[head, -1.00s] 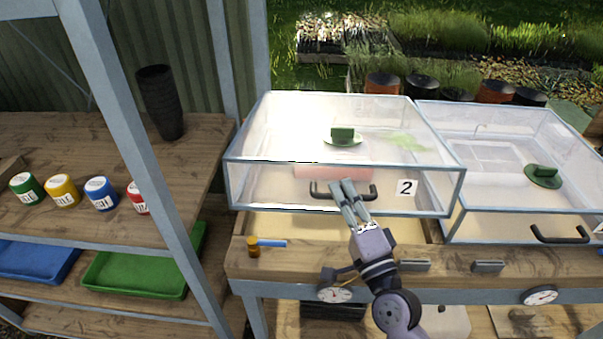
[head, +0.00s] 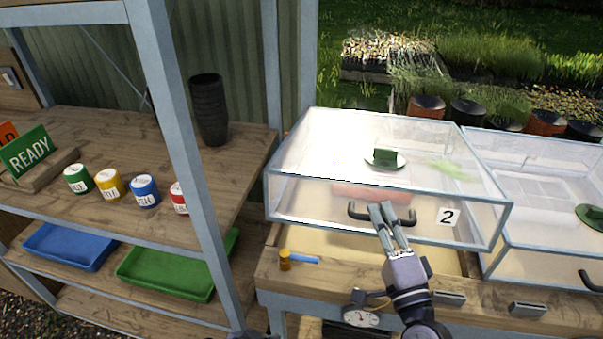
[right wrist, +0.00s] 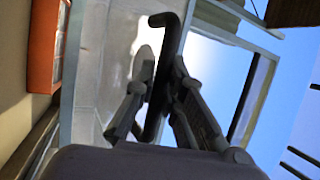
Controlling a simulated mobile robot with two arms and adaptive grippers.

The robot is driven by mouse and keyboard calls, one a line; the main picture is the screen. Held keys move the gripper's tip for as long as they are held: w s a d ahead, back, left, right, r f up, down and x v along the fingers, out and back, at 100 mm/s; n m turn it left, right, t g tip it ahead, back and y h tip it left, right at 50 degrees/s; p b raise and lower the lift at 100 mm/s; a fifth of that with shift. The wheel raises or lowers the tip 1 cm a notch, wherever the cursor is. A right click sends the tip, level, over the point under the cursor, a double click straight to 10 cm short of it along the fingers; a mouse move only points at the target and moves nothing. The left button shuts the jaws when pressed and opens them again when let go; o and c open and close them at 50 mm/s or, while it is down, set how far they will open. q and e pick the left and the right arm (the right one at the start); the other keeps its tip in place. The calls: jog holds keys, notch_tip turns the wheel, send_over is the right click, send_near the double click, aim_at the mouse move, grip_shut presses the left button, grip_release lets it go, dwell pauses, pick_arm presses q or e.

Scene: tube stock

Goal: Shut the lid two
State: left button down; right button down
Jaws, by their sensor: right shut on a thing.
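Lid two (head: 488,212) is a clear lid with pale grey edges and a white "2" label (head: 448,217) on its front. A sandy strip shows below its front edge, above the wooden bench front, so the lid stands raised there. Its dark bar handle (head: 362,212) is on the front face. My right gripper (head: 382,212) is shut on the handle, near its middle. In the right wrist view the fingers (right wrist: 155,95) lie on both sides of the dark handle (right wrist: 163,60).
A second clear lid (head: 535,165) stands close on the right. A green-handled disc (head: 385,158) shows at lid two's top. A shelf with paint pots (head: 145,191) stands left.

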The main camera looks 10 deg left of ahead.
pick_arm(q)
jog(key=d+r+t+h, duration=0.1)
jog(key=d+r, duration=0.4)
jog(key=r, duration=0.4)
notch_tip(320, 180, up, 33)
jog(key=n+t+y, duration=0.5)
jog(key=t, duration=0.7)
send_over(301, 175)
jog(key=s, duration=0.2)
jog(key=shift+s+d+f, duration=0.1)
jog(key=shift+d+f, duration=0.05)
jog(key=shift+f, duration=0.9)
jog(key=shift+s+d+f, duration=0.1)
jog(key=shift+d+f, duration=0.05)
jog(key=shift+f, duration=0.85)
